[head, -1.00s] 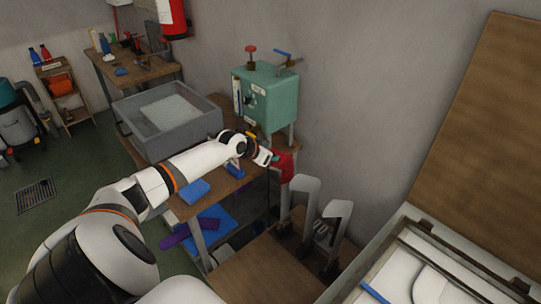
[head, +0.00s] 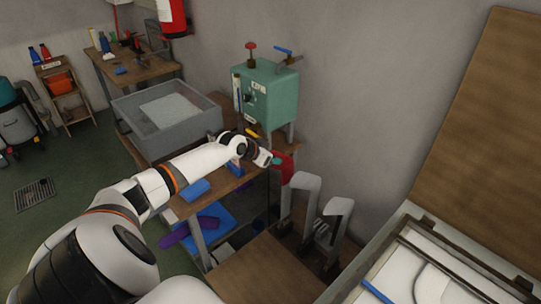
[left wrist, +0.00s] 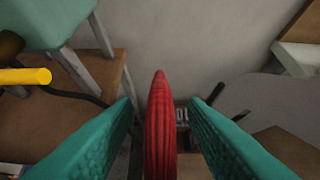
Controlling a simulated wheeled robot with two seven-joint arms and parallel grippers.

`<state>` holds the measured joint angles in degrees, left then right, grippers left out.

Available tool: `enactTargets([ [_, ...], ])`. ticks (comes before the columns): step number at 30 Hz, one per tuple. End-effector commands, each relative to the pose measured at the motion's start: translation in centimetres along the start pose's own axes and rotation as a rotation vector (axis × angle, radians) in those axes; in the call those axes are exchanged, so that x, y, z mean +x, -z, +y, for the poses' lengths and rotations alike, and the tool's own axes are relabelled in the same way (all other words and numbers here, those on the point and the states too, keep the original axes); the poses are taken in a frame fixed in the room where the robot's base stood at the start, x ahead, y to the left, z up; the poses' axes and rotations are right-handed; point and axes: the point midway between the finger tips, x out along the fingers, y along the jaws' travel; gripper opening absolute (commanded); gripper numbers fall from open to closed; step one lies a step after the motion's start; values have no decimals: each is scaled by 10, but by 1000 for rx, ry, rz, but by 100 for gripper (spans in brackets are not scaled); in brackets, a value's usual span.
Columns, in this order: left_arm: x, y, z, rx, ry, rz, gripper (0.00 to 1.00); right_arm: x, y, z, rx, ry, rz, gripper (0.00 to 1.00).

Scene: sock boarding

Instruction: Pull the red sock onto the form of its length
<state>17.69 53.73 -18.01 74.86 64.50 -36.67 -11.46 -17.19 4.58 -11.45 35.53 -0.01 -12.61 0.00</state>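The red sock (head: 286,168) is upright at the near end of the work table, at the back end of the row of forms. It looks taut and seems to cover a form, though I cannot see one inside it. In the left wrist view the ribbed sock (left wrist: 160,130) stands edge-on between my teal fingers, with a gap on each side. My left gripper (head: 275,160) is open at the sock's left side. Two bare grey forms, a nearer one (head: 342,207) and a middle one (head: 306,181), stand beside it. My right gripper is out of view.
A green boiler box (head: 270,95) stands behind the sock against the wall. A grey basin (head: 140,122) is to the left. A white-lidded press or box (head: 440,260) fills the lower right. Purple socks (head: 175,236) lie on a lower blue tray.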

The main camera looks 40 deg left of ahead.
Motion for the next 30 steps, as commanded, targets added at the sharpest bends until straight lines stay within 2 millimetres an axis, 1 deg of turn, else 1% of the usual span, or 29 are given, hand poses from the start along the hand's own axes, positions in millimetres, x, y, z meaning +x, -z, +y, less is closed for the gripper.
enactTargets([
  [4,-5,0,1,2,-2,1,39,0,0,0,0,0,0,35],
  [7,-17,1,2,3,-3,1,39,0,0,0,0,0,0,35],
  [15,-71,3,2,5,-3,7,39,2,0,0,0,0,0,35],
  [19,-92,2,0,8,0,6,39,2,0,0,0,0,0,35],
  [21,-100,2,1,1,-3,6,39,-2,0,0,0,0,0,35],
  [25,-111,2,2,0,-4,4,39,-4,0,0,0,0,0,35],
  [30,-118,1,0,1,0,2,39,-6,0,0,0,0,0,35],
])
